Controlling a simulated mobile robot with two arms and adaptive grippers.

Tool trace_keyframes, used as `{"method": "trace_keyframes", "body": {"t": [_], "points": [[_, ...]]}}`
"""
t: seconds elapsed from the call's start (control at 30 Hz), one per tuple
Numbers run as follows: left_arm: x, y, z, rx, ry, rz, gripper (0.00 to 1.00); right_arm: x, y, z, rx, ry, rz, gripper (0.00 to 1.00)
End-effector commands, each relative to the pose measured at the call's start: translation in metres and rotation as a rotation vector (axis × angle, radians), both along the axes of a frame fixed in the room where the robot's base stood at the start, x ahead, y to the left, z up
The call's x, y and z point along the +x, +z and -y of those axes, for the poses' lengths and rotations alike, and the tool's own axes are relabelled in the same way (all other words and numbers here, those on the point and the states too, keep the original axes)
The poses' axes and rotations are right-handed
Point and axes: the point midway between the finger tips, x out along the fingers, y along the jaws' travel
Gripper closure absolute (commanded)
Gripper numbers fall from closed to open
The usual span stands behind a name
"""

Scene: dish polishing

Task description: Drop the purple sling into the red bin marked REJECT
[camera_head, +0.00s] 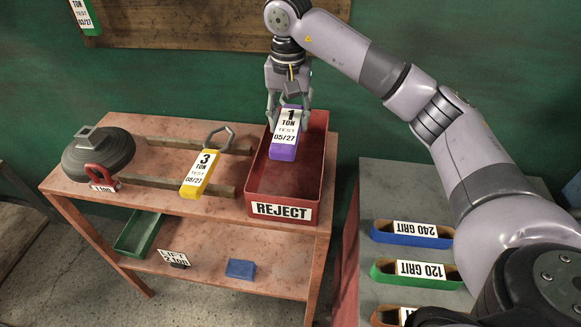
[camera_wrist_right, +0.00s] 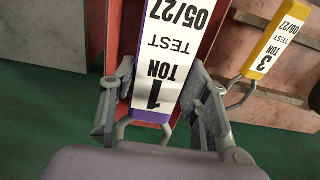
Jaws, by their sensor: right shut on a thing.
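The purple sling (camera_head: 284,152) carries a white label reading 1 TON, TEST 05/27. It also shows in the right wrist view (camera_wrist_right: 151,115), between the fingers. My right gripper (camera_head: 287,108) is shut on its upper end and holds it over the red bin (camera_head: 254,172) marked REJECT. The sling's lower end hangs over the bin's inside; I cannot tell whether it touches the floor of the bin. The bin stands at the right end of the upper shelf. The bin's visible floor is bare. My left gripper is not in view.
A yellow 3 TON sling (camera_head: 203,174) lies left of the bin across wooden bars. A dark round weight (camera_head: 98,155) and a red shackle (camera_head: 101,176) sit further left. Blue (camera_head: 412,239) and green (camera_head: 415,278) grit belts lie on the grey table at right.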

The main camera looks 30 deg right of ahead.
Motion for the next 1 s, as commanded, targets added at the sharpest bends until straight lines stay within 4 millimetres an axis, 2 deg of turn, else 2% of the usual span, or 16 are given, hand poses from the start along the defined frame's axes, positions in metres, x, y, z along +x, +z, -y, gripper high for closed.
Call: {"method": "trace_keyframes", "body": {"t": [0.2, 0.4, 0.67, 0.9, 1.0], "points": [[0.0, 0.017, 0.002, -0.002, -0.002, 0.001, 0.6, -0.001, -0.055, 0.0, 0.001, 0.001, -0.003, 1.0], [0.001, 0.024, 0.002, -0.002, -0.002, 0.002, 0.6, -0.001, -0.093, 0.0, 0.002, 0.0, 0.001, 1.0], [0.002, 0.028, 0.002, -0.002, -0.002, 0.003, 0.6, 0.0, -0.112, 0.0, 0.001, 0.001, 0.002, 1.0], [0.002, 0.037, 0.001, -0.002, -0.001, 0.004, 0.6, 0.0, -0.145, 0.0, 0.001, 0.0, 0.002, 1.0], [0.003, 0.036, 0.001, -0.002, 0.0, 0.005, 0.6, 0.0, -0.148, 0.0, 0.001, 0.001, 0.005, 1.0]]}}
